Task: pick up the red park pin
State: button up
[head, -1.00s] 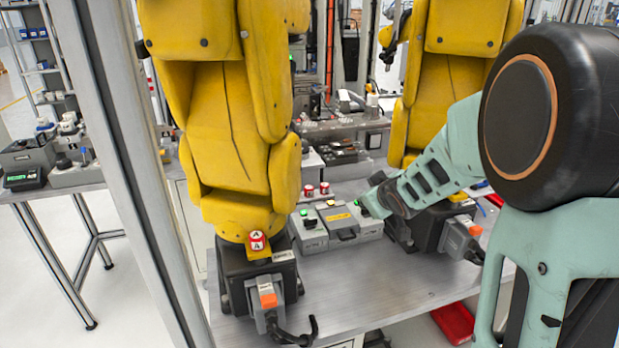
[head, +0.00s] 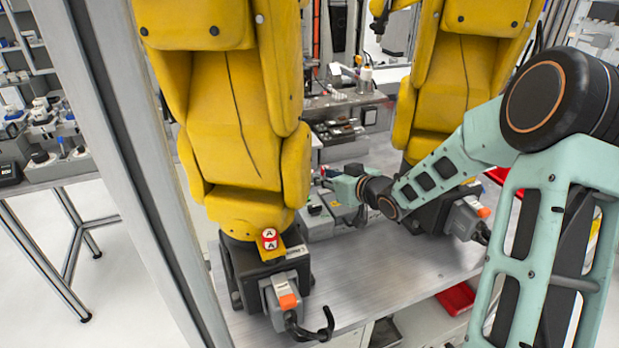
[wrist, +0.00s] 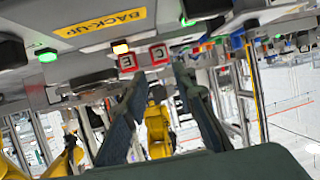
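No part is clearly marked as the park pin. In the wrist view, two small red-and-white lettered pieces stand on a grey console: one marked E (wrist: 127,63) and one marked C (wrist: 159,54). Another red-and-white piece (head: 269,239), marked A, is on the yellow foot of the near yellow arm. My gripper (wrist: 159,76) is open, its two dark fingers apart with nothing held between them. The C piece shows just past the fingertips, in line with the gap. In the head view my gripper (head: 338,184) is above the console, and I cannot make out the E and C pieces there.
Yellow arms stand left (head: 240,130) and right (head: 425,90). A metal post (head: 110,150) is at left. The front table (head: 390,270) has bare room.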

jog(key=shift+x, duration=2.95)
jog(key=shift+s, duration=0.1)
jog(key=c, duration=0.6)
jog(key=shift+o, duration=0.2)
jog(key=shift+r, duration=0.1)
jog(key=shift+r, duration=0.5)
notch_tip(320, 180, up, 2)
jog(key=shift+r+p, duration=0.2)
jog(key=shift+p, duration=0.1)
jog(key=s+d+r+p, duration=0.3)
jog(key=s+d+r, duration=0.2)
jog(key=s+r, duration=0.4)
jog(key=s, duration=0.4)
jog(key=shift+r, duration=0.25)
